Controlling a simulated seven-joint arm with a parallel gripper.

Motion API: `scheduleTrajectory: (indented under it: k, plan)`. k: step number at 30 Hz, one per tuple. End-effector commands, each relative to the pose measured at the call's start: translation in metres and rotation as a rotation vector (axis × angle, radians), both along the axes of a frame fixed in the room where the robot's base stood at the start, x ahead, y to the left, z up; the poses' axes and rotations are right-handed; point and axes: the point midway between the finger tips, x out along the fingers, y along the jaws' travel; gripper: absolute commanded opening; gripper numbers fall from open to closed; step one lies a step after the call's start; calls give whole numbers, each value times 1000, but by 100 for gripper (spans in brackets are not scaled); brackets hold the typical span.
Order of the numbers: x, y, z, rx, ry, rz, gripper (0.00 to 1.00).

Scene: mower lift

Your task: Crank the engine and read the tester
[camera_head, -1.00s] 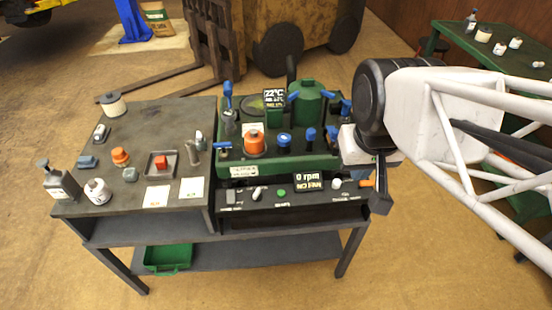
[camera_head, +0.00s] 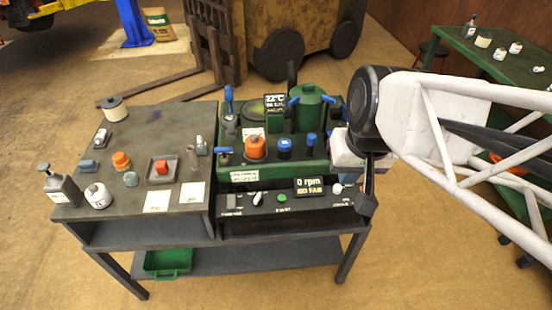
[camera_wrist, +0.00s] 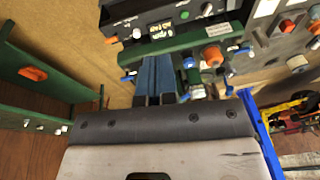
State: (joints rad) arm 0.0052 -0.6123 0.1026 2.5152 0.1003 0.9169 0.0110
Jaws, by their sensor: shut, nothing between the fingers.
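The engine unit is a green bench assembly (camera_head: 240,172) with a green tank, an orange cap (camera_head: 255,147) and blue-handled parts. In front of it is a dark control panel (camera_head: 262,210) with a green button (camera_head: 282,198) and a white-tipped switch (camera_head: 257,198). Its tester display (camera_head: 309,188) reads "0 rpm" above a small line I cannot read surely. A second display (camera_head: 275,101) shows about 22°C. My gripper (camera_head: 367,207) is shut and empty at the panel's right end, hiding part of it. In the wrist view, its fingers (camera_wrist: 157,98) point toward the panel (camera_wrist: 190,14).
A grey bench top (camera_head: 130,165) at left holds bottles, caps, a small tray (camera_head: 163,168) with a red piece, and paper cards. A green bin (camera_head: 168,262) sits on the lower shelf. Another green table (camera_head: 500,65) stands at right. Floor in front is clear.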

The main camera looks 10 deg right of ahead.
Motion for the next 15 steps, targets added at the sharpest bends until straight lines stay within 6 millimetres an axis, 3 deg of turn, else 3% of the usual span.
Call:
scheduleTrajectory:
  k: [15]
  plan:
    - [61,60,-45,384,56,-226,0]
